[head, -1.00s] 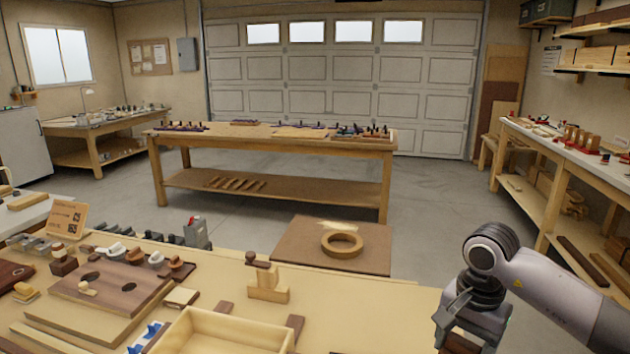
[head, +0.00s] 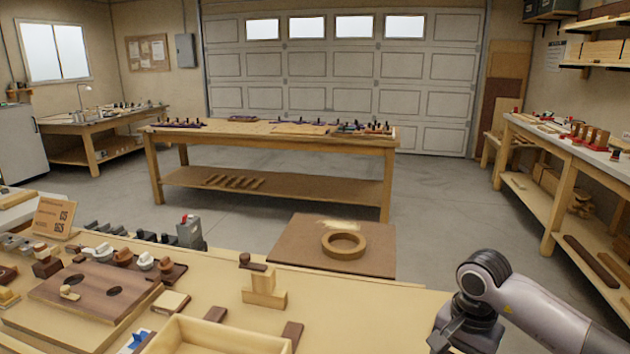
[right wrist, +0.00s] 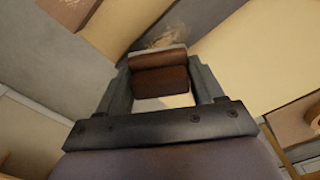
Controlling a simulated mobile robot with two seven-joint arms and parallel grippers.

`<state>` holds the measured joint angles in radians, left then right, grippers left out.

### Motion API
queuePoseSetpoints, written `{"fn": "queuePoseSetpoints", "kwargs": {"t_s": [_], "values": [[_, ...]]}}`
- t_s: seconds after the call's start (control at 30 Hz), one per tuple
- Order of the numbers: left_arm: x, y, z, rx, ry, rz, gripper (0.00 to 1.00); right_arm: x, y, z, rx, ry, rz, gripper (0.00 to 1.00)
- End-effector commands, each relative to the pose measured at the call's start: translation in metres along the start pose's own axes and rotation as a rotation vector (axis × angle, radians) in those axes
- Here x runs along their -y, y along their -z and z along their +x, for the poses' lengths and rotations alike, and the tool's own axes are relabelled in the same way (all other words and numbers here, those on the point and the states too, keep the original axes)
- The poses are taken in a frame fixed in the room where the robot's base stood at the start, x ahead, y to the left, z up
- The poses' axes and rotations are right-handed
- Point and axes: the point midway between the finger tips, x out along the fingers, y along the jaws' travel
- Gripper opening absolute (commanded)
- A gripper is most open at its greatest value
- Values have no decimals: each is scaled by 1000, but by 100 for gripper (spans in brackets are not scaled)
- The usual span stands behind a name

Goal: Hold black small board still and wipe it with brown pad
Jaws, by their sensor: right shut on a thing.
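My right gripper (head: 466,330) is at the bottom right of the head view, over the bench's right part, with its fingertips cut off by the lower edge. In the right wrist view its two fingers are closed on a brown pad (right wrist: 160,80), a block with a pale layer along its far edge. The pad is hidden in the head view. I cannot make out a black small board in either view. My left gripper is not in view.
The near bench (head: 375,310) carries a light open tray (head: 262,333), a brown board with two holes (head: 84,304), a wooden block stand (head: 264,290) and several small knobs. A brown panel with a wooden ring (head: 343,245) lies beyond it.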

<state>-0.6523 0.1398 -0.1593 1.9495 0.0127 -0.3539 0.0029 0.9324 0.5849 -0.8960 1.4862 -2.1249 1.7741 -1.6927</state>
Motion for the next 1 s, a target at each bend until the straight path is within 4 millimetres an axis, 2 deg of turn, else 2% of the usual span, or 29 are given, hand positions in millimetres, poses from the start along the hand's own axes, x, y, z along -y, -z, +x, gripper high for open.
{"fn": "queuePoseSetpoints", "kwargs": {"t_s": [0.03, 0.3, 0.57, 1.0], "values": [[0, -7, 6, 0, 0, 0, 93, 0, 0, 13, 2, -1, 0, 28], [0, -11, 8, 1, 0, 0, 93, -30, 19, 30, 0, 0, 1, 28], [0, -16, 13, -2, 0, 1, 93, -50, 32, 47, -1, 0, -1, 28], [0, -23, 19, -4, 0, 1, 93, 5, -2, 45, -2, 3, -4, 28]]}}
